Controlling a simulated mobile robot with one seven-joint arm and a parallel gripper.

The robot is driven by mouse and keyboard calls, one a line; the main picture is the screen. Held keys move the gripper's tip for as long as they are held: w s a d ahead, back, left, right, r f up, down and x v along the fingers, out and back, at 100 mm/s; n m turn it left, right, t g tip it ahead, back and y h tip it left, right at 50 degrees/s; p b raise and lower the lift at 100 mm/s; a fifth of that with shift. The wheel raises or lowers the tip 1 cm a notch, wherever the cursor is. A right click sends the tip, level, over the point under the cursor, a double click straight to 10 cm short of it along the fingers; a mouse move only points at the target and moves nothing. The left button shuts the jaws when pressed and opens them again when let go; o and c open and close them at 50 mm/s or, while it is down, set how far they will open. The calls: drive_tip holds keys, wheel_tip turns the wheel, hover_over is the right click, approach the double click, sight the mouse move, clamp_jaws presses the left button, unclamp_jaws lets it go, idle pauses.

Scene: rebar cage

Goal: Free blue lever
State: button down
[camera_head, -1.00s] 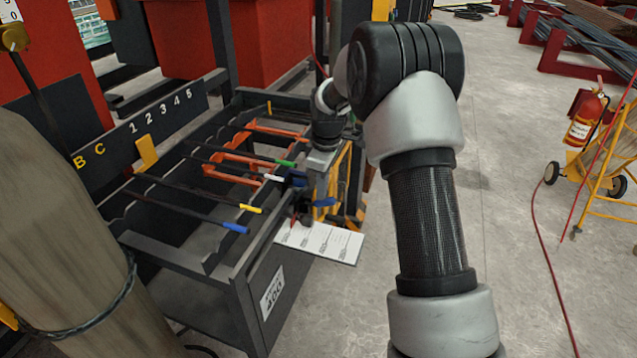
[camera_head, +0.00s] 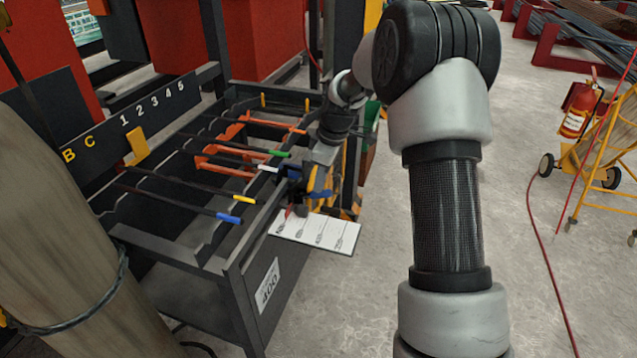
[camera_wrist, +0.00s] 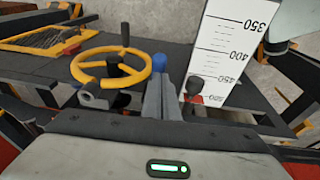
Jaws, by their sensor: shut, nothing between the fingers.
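The blue lever (camera_wrist: 159,62) shows in the wrist view as a rounded blue end just past my fingertips; its lower part is hidden behind the fingers. My gripper (camera_wrist: 160,84) is shut and empty, its grey fingers together in line with the blue end. I cannot tell whether they touch it. In the head view, my gripper is low at the rack's right end, beside a blue piece (camera_head: 321,195), and its fingertips are hard to make out. A yellow handwheel (camera_wrist: 112,67) stands left of the fingers, and a black-knobbed lever (camera_wrist: 194,87) stands to their right.
A white scale plate (camera_wrist: 221,50) rises behind the black knob; it also shows in the head view (camera_head: 320,234). The dark rack (camera_head: 240,272) holds several rods, one blue-tipped (camera_head: 229,218). A fire extinguisher (camera_head: 577,108) on a yellow cart stands right.

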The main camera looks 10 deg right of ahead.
sight(330, 194)
drive_tip(key=d+f+y+b, duration=0.1)
drive_tip(key=b, duration=0.1)
drive_tip(key=s+f+t+y+b, duration=0.1)
drive_tip(key=b, duration=0.2)
drive_tip(key=shift+d+f, duration=0.3)
drive_tip(key=shift+d, duration=0.1)
drive_tip(key=y+b, duration=0.1)
drive_tip(key=b, duration=0.1)
drive_tip(key=f+t+y+b, duration=0.1)
drive_tip(key=b, duration=0.1)
drive_tip(key=shift+s+d, duration=0.15)
drive_tip(key=shift+d, duration=0.2)
drive_tip(key=shift+s+d+f+b, duration=0.15)
drive_tip(key=shift+d+f+b, duration=0.05)
drive_tip(key=shift+f+b, duration=0.9)
drive_tip(key=shift+s+d+f+b, duration=0.2)
drive_tip(key=shift+f+b, duration=0.6)
drive_tip(key=shift+b, duration=0.6)
